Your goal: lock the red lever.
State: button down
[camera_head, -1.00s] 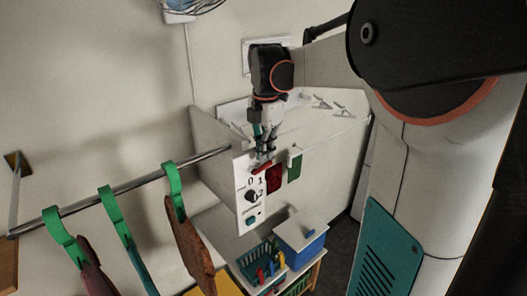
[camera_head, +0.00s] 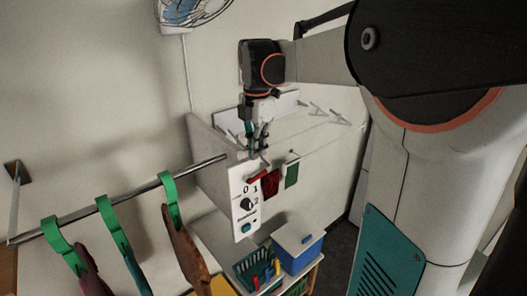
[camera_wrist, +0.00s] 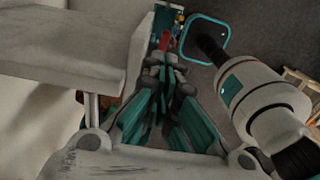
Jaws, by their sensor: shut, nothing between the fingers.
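The red lever (camera_head: 259,176) is a small red bar at the top of a white control panel (camera_head: 240,214) on the end of a white wall box. In the head view it lies nearly level, tilted up slightly to the right. My gripper (camera_head: 257,153) points down just above the lever, with a small gap seen between them. Its fingers are shut and empty. In the wrist view the shut gripper fingers (camera_wrist: 165,110) fill the middle. A small red thing shows beyond them, but I cannot tell whether it is the lever.
Beside the panel hang a dark red cloth (camera_head: 272,183) and a green one (camera_head: 292,174). A metal rod (camera_head: 125,192) with green clips (camera_head: 168,189) runs left from the box. Below stand a blue box (camera_head: 299,254) and a green basket (camera_head: 250,266). A fan hangs above.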

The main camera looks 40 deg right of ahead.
jog(key=d+r+b, duration=0.1)
jog(key=d+r, duration=0.4)
jog(key=r, duration=0.4)
jog(key=shift+d+r+b, duration=0.35)
jog(key=shift+d, duration=0.05)
jog(key=shift+a+f, duration=0.1)
